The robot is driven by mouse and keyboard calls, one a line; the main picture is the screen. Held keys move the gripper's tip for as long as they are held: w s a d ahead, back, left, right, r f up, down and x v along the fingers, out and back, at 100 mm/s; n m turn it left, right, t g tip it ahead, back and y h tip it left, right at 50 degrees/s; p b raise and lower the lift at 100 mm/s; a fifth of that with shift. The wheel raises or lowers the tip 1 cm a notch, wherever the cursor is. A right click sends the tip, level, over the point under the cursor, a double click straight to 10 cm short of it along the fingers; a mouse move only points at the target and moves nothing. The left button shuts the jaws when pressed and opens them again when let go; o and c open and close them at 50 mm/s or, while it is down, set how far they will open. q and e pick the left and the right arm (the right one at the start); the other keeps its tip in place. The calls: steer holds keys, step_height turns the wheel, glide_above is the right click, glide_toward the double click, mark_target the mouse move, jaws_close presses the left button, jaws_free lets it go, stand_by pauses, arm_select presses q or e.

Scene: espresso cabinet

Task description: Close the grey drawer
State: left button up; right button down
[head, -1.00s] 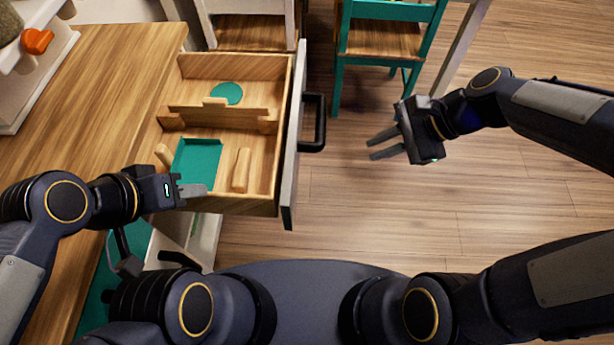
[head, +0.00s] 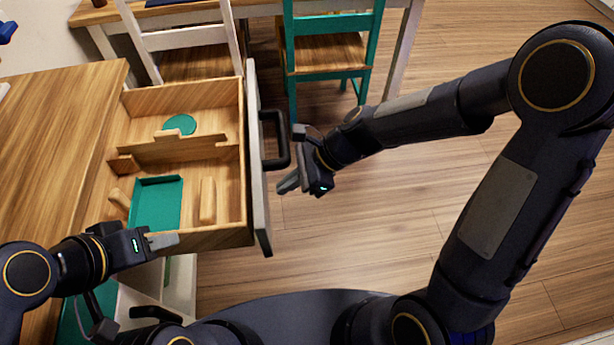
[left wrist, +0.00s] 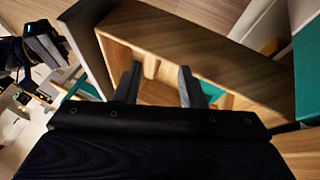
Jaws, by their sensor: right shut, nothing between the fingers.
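The grey drawer (head: 259,190) is pulled out, its wooden inside in full view and its grey front facing right. Its dark handle (head: 284,140) sticks out from the front. My right gripper (head: 286,186) is shut and empty, just right of the drawer front and below the handle; I cannot tell whether it touches the front. My left gripper (head: 168,240) is at the drawer's near side wall. In the left wrist view the left gripper (left wrist: 158,82) has its fingers apart with nothing held, with the drawer's wooden wall (left wrist: 200,60) beyond them.
Inside the drawer are a green tray (head: 155,205), a green disc (head: 180,124), a wooden divider (head: 170,150) and a wooden block (head: 208,200). The wooden counter (head: 50,130) is at left. A white chair (head: 195,60) and a green chair (head: 325,50) stand behind. The floor at right is clear.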

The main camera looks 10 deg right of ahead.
steer(key=shift+a, duration=0.85)
steer(key=shift+a, duration=0.1)
